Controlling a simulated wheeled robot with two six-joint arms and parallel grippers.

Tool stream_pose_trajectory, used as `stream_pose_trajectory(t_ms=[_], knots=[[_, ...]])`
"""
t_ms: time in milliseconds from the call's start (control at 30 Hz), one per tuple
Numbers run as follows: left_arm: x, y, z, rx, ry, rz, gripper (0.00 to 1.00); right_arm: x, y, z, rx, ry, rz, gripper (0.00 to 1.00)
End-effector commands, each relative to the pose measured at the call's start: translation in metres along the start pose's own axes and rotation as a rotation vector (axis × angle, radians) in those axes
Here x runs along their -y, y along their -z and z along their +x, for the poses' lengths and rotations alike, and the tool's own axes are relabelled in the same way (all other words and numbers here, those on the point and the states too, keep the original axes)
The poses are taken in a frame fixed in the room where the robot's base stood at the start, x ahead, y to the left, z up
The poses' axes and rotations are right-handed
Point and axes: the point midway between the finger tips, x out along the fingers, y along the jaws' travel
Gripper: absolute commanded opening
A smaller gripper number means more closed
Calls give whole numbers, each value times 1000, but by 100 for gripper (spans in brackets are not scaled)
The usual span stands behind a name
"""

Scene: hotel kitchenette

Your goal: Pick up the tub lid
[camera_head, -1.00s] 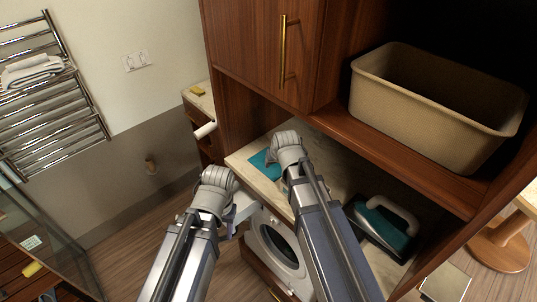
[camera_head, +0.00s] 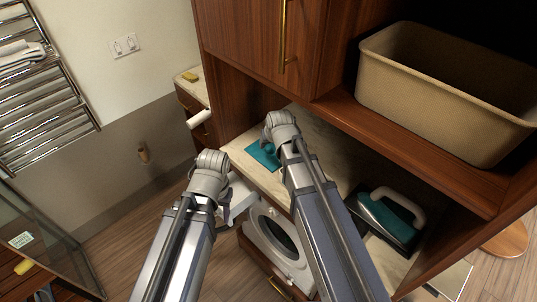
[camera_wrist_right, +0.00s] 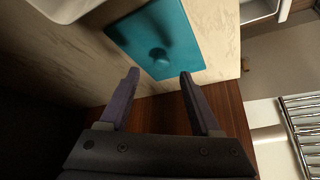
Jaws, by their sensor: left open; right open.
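The tub lid is probably the flat teal square (camera_head: 262,157) with a round knob, lying on the pale counter. It also shows in the right wrist view (camera_wrist_right: 183,30), with its knob near its middle. My right gripper (camera_wrist_right: 160,76) is open and empty, its two fingers apart and pointing toward the lid's near edge. I cannot tell its exact height over the counter. In the head view my right arm's wrist covers part of the lid and hides those fingers. My left gripper (camera_head: 240,198) is open, left of and below the counter's front edge, partly hidden by its wrist.
A beige tub (camera_head: 440,95) stands on the wooden shelf above the counter. A teal and black item with a pale handle (camera_head: 388,215) lies on the counter at right. A washing machine (camera_head: 278,238) sits below. Wooden cabinet panels bound the counter niche.

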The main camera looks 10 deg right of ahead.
Motion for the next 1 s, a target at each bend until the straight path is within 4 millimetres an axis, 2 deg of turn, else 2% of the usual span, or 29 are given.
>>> stream_pose_trajectory(t_ms=[167, 433, 733, 1000], knots=[[-1, 1, 13, 0, 0, 1, 50, 1, 0, 15, 0, 0, 0, 64], [-4, 2, 42, 0, 0, 0, 50, 3, 1, 50, 0, 0, 0, 64], [-4, 2, 43, 0, 0, -1, 50, 3, 2, 51, 0, 0, 0, 64], [-4, 2, 43, 0, 0, -1, 50, 3, 2, 51, 0, 0, 0, 35]])
